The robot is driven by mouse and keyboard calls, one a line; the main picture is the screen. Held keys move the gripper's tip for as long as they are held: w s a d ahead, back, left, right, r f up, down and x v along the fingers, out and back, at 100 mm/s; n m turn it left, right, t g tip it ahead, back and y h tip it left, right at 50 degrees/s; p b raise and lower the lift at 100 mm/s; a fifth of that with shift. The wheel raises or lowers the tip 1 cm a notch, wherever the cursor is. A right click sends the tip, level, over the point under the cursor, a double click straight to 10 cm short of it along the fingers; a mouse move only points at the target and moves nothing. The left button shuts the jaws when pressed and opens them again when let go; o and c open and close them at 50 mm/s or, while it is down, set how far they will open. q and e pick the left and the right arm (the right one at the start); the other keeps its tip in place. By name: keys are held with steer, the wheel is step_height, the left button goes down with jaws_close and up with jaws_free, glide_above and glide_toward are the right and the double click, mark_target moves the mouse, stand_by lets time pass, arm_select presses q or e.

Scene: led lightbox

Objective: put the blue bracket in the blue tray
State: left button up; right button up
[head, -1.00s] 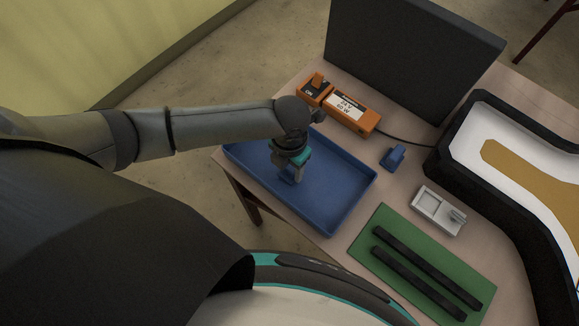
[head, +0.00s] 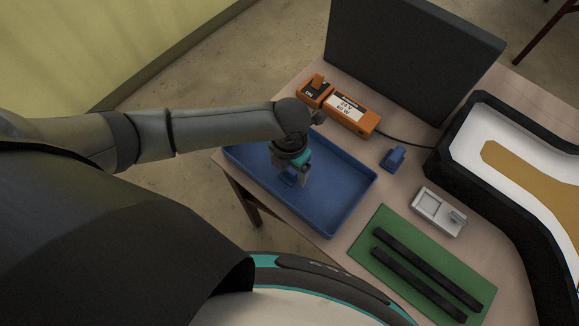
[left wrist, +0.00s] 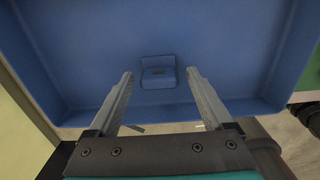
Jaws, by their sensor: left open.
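The blue tray (head: 345,205) sits at the table's left corner. A blue bracket (left wrist: 158,74) lies on the tray floor; in the head view it shows partly hidden under my left gripper (head: 292,178). In the left wrist view the open fingers of my left gripper (left wrist: 162,100) stand apart to either side, with the bracket between and beyond their tips, touching neither. A second blue bracket (head: 393,158) stands on the bare table right of the tray. My right gripper is not in view.
An orange power supply (head: 350,114) with a switch box stands behind the tray, before a dark upright panel (head: 410,60). A green mat (head: 405,255) with two black bars, a pale grey part (head: 438,211) and a black-rimmed lightbox (head: 500,130) lie to the right.

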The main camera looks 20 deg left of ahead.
mark_target(289, 170)
arm_select(q)
step_height(289, 170, up, 12)
steer(key=p, duration=0.2)
steer(key=shift+s, duration=0.1)
stand_by(0.6)
